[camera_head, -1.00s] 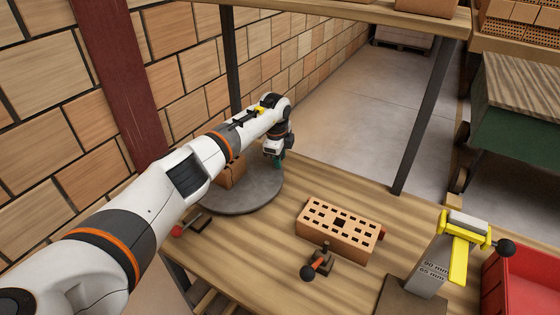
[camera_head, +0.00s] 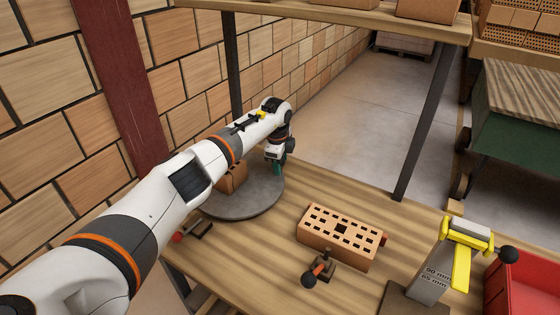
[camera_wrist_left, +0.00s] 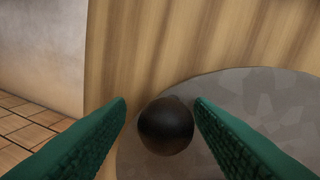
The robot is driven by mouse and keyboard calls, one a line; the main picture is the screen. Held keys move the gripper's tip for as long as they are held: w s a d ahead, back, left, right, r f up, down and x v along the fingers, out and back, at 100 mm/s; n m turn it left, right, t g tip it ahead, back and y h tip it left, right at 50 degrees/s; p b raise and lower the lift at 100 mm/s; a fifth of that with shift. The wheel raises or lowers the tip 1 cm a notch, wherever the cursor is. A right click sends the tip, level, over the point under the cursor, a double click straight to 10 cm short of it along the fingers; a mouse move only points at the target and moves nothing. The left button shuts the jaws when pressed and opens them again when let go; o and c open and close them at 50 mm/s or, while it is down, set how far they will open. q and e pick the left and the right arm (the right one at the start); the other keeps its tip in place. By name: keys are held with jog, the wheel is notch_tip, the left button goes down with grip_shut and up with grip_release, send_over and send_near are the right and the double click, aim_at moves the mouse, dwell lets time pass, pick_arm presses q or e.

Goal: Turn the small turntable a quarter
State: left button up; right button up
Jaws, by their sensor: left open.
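The small turntable (camera_head: 250,197) is a round grey disc on the wooden bench, with a brown block (camera_head: 233,178) standing on it, partly behind my left arm. My left gripper (camera_head: 277,168) is over the far edge of the turntable. In the left wrist view its two green fingers (camera_wrist_left: 160,115) are open, one on each side of a dark round knob (camera_wrist_left: 166,126). The knob sits at the rim of the grey disc (camera_wrist_left: 250,110). I cannot tell whether the fingers touch it. My right gripper is not in view.
A perforated brick (camera_head: 341,233) lies on the bench, with a black-knobbed lever (camera_head: 318,269) in front. A red-knobbed lever (camera_head: 190,233) is near the turntable. A yellow-and-grey gauge (camera_head: 450,255) and red bin (camera_head: 525,285) stand right. A dark post (camera_head: 425,120) rises behind.

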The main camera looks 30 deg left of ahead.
pick_arm(q)
notch_tip(320, 180, up, 12)
jog(key=s, duration=0.2)
jog(key=shift+s+d, duration=0.15)
jog(key=shift+f, duration=0.15)
dwell(0.4)
